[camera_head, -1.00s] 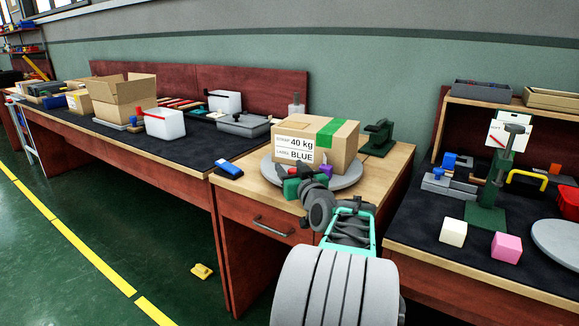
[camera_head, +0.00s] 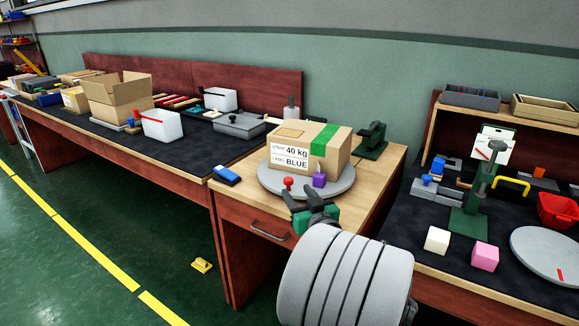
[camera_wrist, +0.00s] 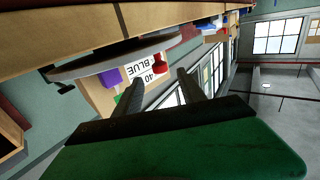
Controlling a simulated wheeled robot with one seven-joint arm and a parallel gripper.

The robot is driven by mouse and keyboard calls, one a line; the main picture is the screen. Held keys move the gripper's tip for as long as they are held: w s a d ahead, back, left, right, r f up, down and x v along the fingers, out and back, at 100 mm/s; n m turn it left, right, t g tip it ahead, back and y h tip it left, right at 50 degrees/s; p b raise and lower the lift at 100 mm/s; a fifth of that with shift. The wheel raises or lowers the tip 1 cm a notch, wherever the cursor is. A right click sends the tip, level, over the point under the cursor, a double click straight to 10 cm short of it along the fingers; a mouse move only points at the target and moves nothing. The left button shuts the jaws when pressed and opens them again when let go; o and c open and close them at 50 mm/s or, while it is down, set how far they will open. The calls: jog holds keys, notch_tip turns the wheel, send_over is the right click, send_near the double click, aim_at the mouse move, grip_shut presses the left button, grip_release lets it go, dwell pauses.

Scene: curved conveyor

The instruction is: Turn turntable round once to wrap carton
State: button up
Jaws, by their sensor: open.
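The turntable (camera_head: 345,185) is a grey disc on the wooden bench, and it also shows edge-on in the wrist view (camera_wrist: 85,68). The carton (camera_head: 338,158), with a green strip and a label reading 40 kg and BLUE, sits upright on it; part shows in the wrist view (camera_wrist: 97,95). A red knob (camera_head: 288,183) and a purple block (camera_head: 319,180) are at the disc's near edge. My gripper (camera_head: 303,197) is open and empty, just in front of this edge. In the wrist view, the red knob (camera_wrist: 165,58) appears beyond the fingertips; contact cannot be told.
A dark green device (camera_head: 372,140) stands behind the turntable. A blue object (camera_head: 227,174) lies at the bench's left edge. The right bench holds a green press (camera_head: 480,190), white and pink cubes (camera_head: 485,256) and another grey disc (camera_head: 548,258).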

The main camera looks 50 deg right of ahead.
aim_at(290, 184)
jog(key=x, duration=0.7)
jog(key=shift+w+d+f+b, duration=0.15)
jog(key=shift+w+b, duration=0.15)
jog(key=shift+b, duration=0.1)
grip_shut()
dwell(0.9)
